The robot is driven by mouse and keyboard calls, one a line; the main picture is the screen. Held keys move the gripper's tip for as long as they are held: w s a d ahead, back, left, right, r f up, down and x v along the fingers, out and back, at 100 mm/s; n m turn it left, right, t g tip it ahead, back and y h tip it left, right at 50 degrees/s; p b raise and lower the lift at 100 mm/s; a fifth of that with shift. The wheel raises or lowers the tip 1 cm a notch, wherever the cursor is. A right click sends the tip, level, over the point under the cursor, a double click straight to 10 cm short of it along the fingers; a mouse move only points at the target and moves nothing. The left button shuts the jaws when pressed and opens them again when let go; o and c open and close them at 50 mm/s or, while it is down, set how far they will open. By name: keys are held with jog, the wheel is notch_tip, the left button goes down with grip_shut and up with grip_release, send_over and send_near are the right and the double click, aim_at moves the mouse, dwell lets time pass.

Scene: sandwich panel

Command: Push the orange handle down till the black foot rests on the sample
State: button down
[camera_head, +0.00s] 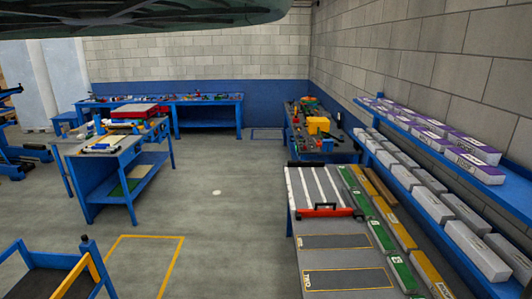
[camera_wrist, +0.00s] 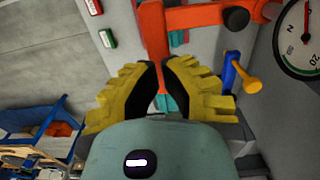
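The orange handle (camera_wrist: 153,35) shows in the wrist view as a bar coming down from the top towards my gripper (camera_wrist: 161,68). It joins an orange crosspiece (camera_wrist: 200,16) with a black round end or knob. My gripper's two yellow ribbed fingers with dark pads stand close together, with a narrow gap at their tips. The orange bar's lower end shows in this gap; whether the pads press on it I cannot tell. I cannot make out the black foot or the sample in either view. My gripper does not show in the head view.
A round dial gauge (camera_wrist: 303,38) and a blue-and-yellow lever (camera_wrist: 239,75) are right of my fingers in the wrist view. The head view shows a workbench (camera_head: 292,222) with a red black-handled item (camera_head: 325,212), shelves of boxes at right, and open floor (camera_head: 220,220).

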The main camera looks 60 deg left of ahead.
jog(key=shift+f+b, duration=2.45)
jog(key=shift+f, duration=1.55)
jog(key=shift+r, duration=0.1)
notch_tip(320, 180, up, 6)
jog(key=p, duration=0.6)
jog(key=shift+p, duration=0.3)
jog(key=shift+w, duration=0.1)
